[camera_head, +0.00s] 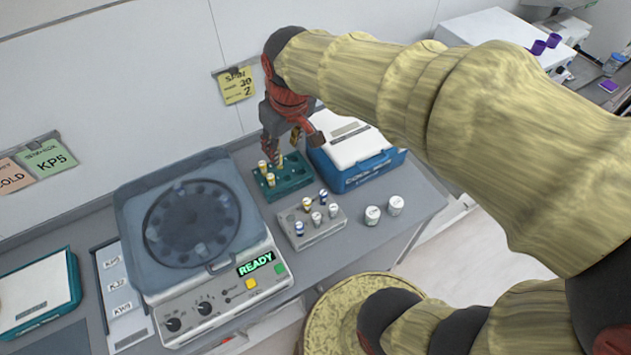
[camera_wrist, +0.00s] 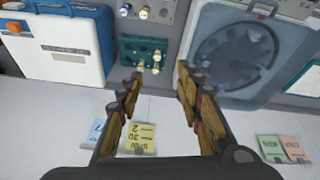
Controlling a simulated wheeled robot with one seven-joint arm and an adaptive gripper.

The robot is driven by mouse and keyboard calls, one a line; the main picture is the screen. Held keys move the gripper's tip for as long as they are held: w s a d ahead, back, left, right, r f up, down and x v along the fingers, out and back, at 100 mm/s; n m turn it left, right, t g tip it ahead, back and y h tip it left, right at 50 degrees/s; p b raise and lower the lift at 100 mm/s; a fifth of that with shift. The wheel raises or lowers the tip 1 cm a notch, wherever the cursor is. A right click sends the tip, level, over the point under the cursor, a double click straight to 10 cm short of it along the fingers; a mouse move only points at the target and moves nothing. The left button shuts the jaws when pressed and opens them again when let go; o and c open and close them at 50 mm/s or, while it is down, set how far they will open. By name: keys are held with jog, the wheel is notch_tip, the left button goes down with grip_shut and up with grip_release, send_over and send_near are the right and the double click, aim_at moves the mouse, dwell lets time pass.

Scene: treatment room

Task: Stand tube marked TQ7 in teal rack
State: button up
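The teal rack (camera_head: 291,184) stands on the grey counter between the centrifuge and the blue-and-white box, and it also shows in the wrist view (camera_wrist: 128,47). Yellow-capped tubes (camera_head: 270,179) stand in it. The grey rack (camera_head: 318,238) just in front holds several tubes with blue, white and yellow caps (camera_head: 307,204); part of it shows in the wrist view (camera_wrist: 166,14). I cannot read TQ7 on any tube. My gripper (camera_head: 281,152) is above the back of the teal rack. In the wrist view my gripper (camera_wrist: 158,72) has its fingers apart with nothing held between them.
The blue-and-white box (camera_head: 366,172) is close right of the teal rack. Two white-capped containers (camera_head: 372,215) stand near the counter's right edge. A yellow note (camera_head: 237,86) hangs on the wall behind.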

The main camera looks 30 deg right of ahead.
jog(key=s+r+m+t, duration=0.2)
jog(key=s, duration=1.2)
jog(key=shift+r, duration=0.35)
notch_tip(320, 180, down, 12)
jog(key=b, duration=1.1)
jog(key=shift+r, duration=0.2)
